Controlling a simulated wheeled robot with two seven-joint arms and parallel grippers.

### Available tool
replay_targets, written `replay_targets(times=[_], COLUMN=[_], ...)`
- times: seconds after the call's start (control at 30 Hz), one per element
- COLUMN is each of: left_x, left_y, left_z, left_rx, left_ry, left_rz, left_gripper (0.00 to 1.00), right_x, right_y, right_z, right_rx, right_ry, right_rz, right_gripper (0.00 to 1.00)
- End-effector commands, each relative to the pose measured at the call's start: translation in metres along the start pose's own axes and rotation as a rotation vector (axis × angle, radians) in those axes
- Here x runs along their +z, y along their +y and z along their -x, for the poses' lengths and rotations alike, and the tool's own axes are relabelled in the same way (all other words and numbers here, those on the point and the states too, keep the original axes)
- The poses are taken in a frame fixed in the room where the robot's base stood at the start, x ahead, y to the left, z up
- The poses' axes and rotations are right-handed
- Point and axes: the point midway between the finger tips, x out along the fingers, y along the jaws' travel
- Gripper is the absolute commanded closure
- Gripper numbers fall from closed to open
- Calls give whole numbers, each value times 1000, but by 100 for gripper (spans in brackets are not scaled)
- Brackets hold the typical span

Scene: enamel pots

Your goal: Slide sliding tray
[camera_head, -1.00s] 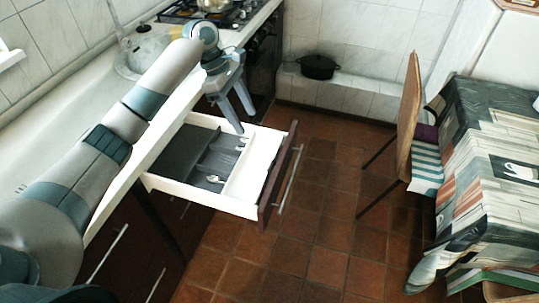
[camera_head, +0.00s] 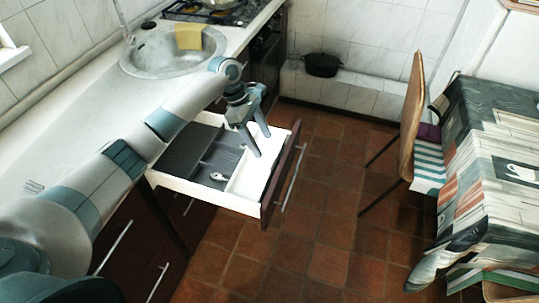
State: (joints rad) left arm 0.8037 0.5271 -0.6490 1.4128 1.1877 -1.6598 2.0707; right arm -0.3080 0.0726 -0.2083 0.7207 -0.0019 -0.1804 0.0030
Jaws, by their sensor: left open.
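An open white drawer (camera_head: 210,199) with a dark front (camera_head: 284,172) stands out from the counter. A dark grey tray (camera_head: 188,152) takes up its left part, with a spoon (camera_head: 217,176) lying in it. A bare white section (camera_head: 249,183) lies to the right of the tray. My left gripper (camera_head: 262,145) is open, with its fingers pointing down over the far right part of the drawer. I cannot tell whether the fingers touch anything. The gripper hides part of the drawer's far side. My right gripper is not in view.
A sink (camera_head: 160,52) with a yellow cloth (camera_head: 188,37) and a stove (camera_head: 215,12) lie along the counter. A black pot (camera_head: 322,65) stands on the back ledge. A chair (camera_head: 410,115) and a covered table (camera_head: 490,170) are at the right. The tiled floor between is clear.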

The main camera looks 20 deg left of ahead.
Motion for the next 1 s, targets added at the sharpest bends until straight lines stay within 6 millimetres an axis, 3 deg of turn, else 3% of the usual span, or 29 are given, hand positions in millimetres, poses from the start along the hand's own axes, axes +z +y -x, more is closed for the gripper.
replay_targets(times=[0.2,0.4,0.6,0.9,1.0], left_x=[1,1,0,0,0], left_y=[0,0,0,0,0], left_z=[-39,-65,-76,-77,-77], left_rx=[-1,0,1,1,2], left_ry=[-1,-1,0,0,0], left_rz=[2,1,1,0,0], left_gripper=[42,42,42,42,66], right_x=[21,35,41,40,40], right_y=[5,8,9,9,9], right_z=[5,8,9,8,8], right_rx=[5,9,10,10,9], right_ry=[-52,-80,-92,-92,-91], right_rz=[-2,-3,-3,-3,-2], right_gripper=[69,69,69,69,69])
